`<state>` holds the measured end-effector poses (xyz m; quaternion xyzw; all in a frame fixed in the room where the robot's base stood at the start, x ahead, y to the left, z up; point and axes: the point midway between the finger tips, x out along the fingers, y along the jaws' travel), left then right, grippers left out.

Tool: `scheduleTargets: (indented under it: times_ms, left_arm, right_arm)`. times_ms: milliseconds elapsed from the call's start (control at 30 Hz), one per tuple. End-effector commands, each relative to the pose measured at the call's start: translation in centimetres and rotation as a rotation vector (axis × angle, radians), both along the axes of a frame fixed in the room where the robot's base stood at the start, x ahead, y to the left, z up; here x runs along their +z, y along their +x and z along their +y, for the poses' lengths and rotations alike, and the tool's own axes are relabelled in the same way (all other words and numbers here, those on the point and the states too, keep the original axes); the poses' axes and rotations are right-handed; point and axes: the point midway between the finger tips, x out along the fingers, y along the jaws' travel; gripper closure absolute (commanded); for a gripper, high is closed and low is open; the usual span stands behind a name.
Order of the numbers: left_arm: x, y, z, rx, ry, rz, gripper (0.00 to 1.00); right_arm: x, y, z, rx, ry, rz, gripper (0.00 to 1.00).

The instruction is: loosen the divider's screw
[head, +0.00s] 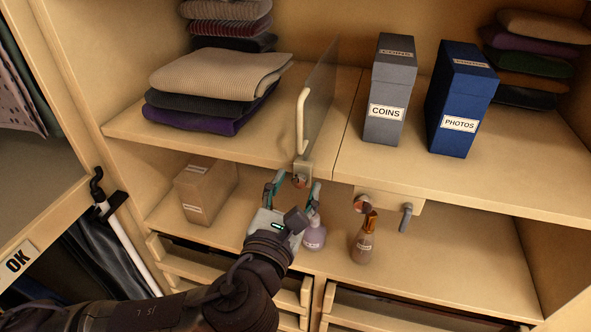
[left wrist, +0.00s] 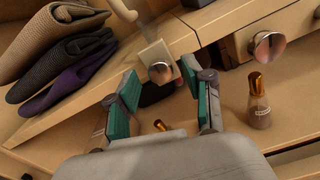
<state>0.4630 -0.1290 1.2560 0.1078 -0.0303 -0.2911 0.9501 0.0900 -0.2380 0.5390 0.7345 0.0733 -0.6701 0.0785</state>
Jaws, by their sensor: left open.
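The divider (head: 320,92) is a thin grey upright panel with a cream handle (head: 300,120), standing on the shelf between folded clothes and boxes. A clamp (head: 304,168) at its front end sits on the shelf's front edge. Its screw (head: 300,181) is a round copper-coloured knob under the clamp; it shows in the left wrist view (left wrist: 160,72) below the pale clamp plate (left wrist: 155,54). My left gripper (head: 292,185) is open, just below and in front of the screw, with its teal-lined fingers on either side. I see no contact with the knob. My right gripper is out of view.
A second copper knob (head: 362,203) and a grey lever (head: 406,217) are under the shelf to the right. A purple bottle (head: 314,237) stands close to my gripper; a brown bottle (head: 362,245) is farther right. A cardboard box (head: 205,190) stands left.

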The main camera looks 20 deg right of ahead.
Motion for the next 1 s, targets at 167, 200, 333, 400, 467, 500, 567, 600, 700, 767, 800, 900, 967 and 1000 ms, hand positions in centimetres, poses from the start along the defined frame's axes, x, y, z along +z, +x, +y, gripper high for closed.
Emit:
scheduleTargets:
  times_ms: [167,200,333,400,467,500,567,600,700,767,800,900,967,1000]
  left_arm:
    - [0.01,-0.39,-0.09,-0.001,0.000,-0.001,0.49]
    - [0.02,-0.39,-0.09,-0.001,0.000,0.000,0.49]
    - [0.01,-0.37,-0.07,0.000,0.000,0.000,0.49]
    - [0.01,-0.37,-0.08,0.000,0.000,0.000,0.50]
    - [0.00,-0.35,-0.07,0.000,0.000,0.000,0.60]
    - [0.00,-0.35,-0.07,0.000,0.000,0.000,0.67]
    - [0.01,-0.35,-0.07,0.000,0.000,0.000,0.77]
    - [0.00,-0.34,-0.06,0.000,0.000,0.000,0.84]
    - [0.00,-0.33,-0.06,0.000,0.000,0.000,1.00]
    - [0.00,-0.33,-0.06,0.000,0.000,0.000,1.00]
    - [-0.01,-0.33,-0.06,0.000,0.000,0.000,1.00]
    - [-0.02,-0.33,-0.06,0.000,-0.004,0.003,1.00]
    - [-0.03,-0.33,-0.06,0.000,-0.011,0.009,1.00]
    - [-0.04,-0.33,-0.06,0.000,-0.019,0.014,1.00]
  right_arm:
    - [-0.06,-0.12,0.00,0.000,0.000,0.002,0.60]
    - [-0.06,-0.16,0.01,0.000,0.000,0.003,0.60]
    - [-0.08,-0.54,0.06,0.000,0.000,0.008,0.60]
    - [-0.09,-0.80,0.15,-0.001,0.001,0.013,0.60]
    - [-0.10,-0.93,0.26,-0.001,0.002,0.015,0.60]
    - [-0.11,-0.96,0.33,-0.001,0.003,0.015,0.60]
    - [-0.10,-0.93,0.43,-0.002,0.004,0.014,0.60]
    - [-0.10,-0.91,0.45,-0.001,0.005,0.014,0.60]
    - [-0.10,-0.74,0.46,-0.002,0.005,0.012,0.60]
    - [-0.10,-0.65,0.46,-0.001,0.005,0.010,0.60]
    - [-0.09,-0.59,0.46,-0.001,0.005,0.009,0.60]
    - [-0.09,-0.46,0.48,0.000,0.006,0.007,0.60]
    - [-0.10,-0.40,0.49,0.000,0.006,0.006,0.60]
    - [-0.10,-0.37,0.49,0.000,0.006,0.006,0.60]
